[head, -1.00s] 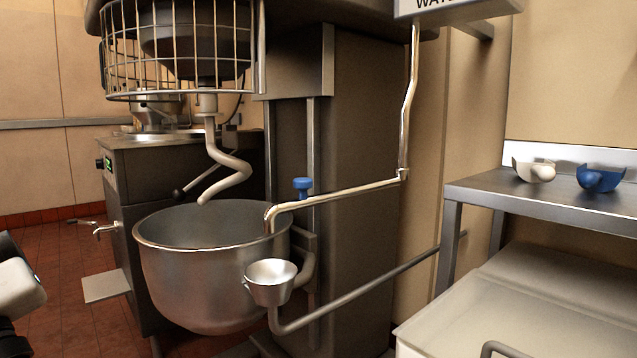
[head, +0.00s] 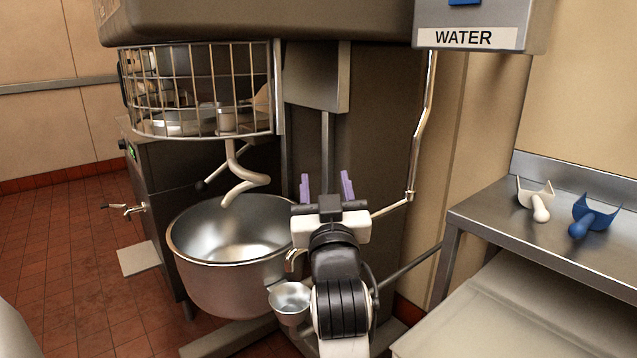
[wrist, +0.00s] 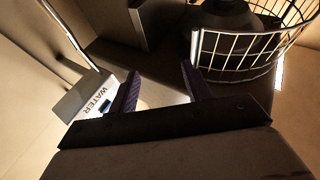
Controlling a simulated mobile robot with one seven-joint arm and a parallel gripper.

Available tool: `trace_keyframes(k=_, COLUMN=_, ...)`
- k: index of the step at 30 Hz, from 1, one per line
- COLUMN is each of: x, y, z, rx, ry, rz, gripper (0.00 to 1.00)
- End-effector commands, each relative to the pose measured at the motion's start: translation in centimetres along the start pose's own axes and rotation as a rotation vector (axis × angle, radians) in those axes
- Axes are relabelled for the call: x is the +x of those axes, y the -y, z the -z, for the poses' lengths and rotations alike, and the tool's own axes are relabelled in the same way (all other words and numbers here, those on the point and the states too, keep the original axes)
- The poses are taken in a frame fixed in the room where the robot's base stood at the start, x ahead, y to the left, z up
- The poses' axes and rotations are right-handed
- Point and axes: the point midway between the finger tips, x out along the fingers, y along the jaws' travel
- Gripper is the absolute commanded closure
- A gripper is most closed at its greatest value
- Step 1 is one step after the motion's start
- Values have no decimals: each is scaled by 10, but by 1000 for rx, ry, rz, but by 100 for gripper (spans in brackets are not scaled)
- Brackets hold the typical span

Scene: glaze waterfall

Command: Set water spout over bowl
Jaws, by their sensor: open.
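The water spout is a shiny metal pipe (head: 428,100) that drops from the WATER box to an elbow, then runs left behind my gripper. Its downturned tip (head: 292,259) hangs above a small metal cup (head: 290,300) beside the bowl, outside its right rim. The large steel bowl (head: 215,285) stands below the spiral hook. My gripper (head: 326,187) is open, with purple fingers pointing up and nothing visible between them. It appears in front of the spout's horizontal arm and hides most of it.
A wire guard (head: 200,95) and spiral hook (head: 240,180) hang over the bowl. A steel shelf (head: 480,215) at right holds a white scoop (head: 537,203) and a blue scoop (head: 593,218). Below it is a pale bin lid (head: 480,315).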

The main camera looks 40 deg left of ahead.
Motion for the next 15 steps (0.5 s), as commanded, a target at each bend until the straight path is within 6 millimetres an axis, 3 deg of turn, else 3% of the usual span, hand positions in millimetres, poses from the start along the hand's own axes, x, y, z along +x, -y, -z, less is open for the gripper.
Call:
trace_keyframes(k=1, x=10, y=-34, z=10, rx=-11, ry=45, rz=-64, gripper=51)
trace_keyframes(k=3, x=11, y=-73, z=5, rx=-22, ry=99, rz=-139, gripper=51)
trace_keyframes(k=9, x=-5, y=-165, z=-10, rx=-31, ry=247, rz=-340, gripper=51)
trace_keyframes(k=12, x=-23, y=-187, z=-22, rx=-27, ry=319, rz=-420, gripper=51)
trace_keyframes(k=15, x=-41, y=-173, z=-42, rx=-20, ry=374, rz=-447, gripper=51)
